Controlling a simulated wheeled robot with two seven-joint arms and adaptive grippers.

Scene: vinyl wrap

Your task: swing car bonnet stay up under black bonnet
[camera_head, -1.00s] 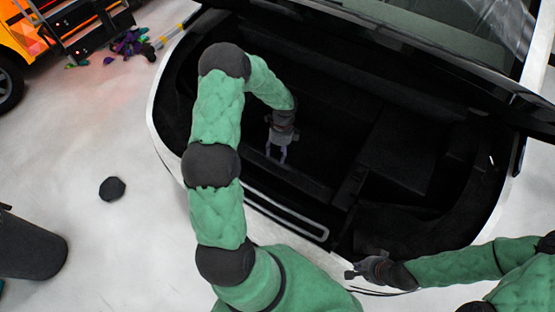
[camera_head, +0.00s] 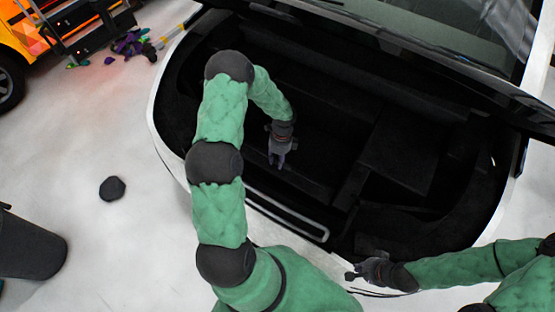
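The black bonnet (camera_head: 430,62) is raised at the upper right, over the dark front bay (camera_head: 330,75) of a white car. I cannot make out the bonnet stay for certain in the dark bay. My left gripper (camera_head: 277,162) is inside the bay, pointing down toward its front edge. Its fingers are close together, and I see nothing clearly between them. My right gripper (camera_head: 351,275) is low over the front edge of the car. Its fingers are small and dark, and I cannot tell whether they are open.
A pale-edged slot (camera_head: 287,216) runs along the front of the bay. A black bin (camera_head: 30,245) and a dark polygonal object (camera_head: 112,188) are on the pale floor at left. An orange vehicle (camera_head: 22,40) is at the upper left.

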